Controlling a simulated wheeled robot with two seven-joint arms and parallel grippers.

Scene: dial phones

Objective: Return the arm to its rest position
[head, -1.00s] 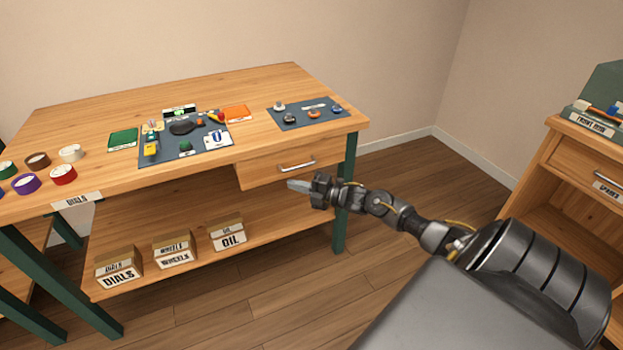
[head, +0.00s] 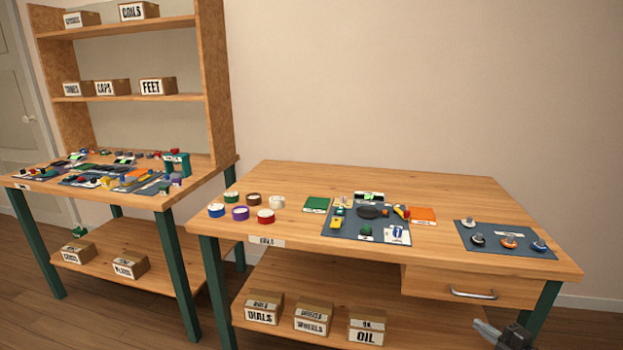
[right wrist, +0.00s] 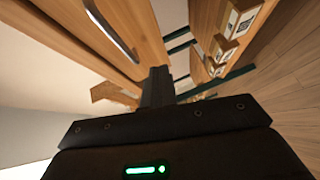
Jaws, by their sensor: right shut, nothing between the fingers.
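My right gripper (head: 487,335) shows at the bottom right edge of the head view, mostly cut off by the frame. It is shut and empty, below and in front of the drawer of the dials table (head: 350,262). In the right wrist view the dark gripper (right wrist: 157,85) points towards the underside of the table and its lower shelf. The drawer handle (right wrist: 110,35) shows at the upper left there, apart from the gripper. My left gripper is not in view.
The drawer handle (head: 472,294) juts out close above the gripper. A blue mat with small parts (head: 495,250) lies at the table's right end. Boxes (head: 366,329) stand on the lower shelf. A second bench (head: 150,205) with shelving stands at the left.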

